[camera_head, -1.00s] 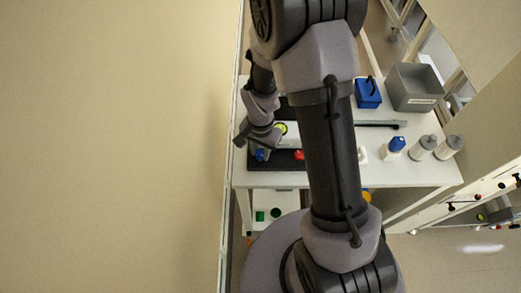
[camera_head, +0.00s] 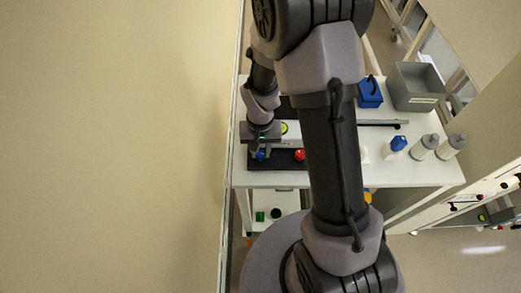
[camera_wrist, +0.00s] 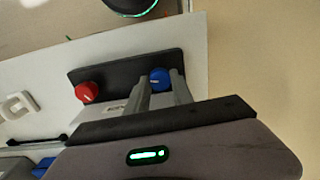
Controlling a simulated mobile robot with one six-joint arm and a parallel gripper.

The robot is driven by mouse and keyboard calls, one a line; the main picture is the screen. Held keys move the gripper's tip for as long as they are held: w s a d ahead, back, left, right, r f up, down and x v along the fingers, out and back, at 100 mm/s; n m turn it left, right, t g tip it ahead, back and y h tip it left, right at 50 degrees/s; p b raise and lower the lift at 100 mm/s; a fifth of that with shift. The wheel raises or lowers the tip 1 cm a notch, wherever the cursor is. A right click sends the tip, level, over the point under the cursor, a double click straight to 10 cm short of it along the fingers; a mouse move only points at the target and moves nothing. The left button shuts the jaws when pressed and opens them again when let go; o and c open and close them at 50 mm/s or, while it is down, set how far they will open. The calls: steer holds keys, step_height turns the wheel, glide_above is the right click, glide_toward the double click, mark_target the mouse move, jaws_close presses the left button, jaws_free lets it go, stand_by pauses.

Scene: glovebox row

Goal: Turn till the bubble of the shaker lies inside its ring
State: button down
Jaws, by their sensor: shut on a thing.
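The shaker shows as a black base (camera_head: 281,165) at the left end of the white table, largely covered by my arm; its dark front part also shows in the wrist view (camera_wrist: 125,68). It carries a blue knob (camera_wrist: 160,75) and a red knob (camera_wrist: 87,92). My gripper (camera_wrist: 161,80) is shut on the blue knob, one finger on each side. In the head view the blue knob (camera_head: 261,155) shows just below my gripper. A yellow-green round level (camera_head: 284,128) shows beside my wrist; its bubble and ring are too small to make out.
A blue box (camera_head: 369,94) and a grey bin (camera_head: 413,86) stand at the back right. A dark bar (camera_head: 382,123), a blue-capped bottle (camera_head: 395,147) and two grey-lidded jars (camera_head: 425,147) are on the right. A plain wall is close on the left.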

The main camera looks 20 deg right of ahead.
mark_target(260, 153)
steer(key=n, duration=0.6)
steer(key=shift+n, duration=0.4)
stand_by(0.4)
steer(key=c, duration=1.4)
jaws_free()
step_height(260, 153, up, 18)
steer(key=p, duration=0.4)
steer(key=shift+f, duration=0.25)
steer(key=shift+o, duration=0.5)
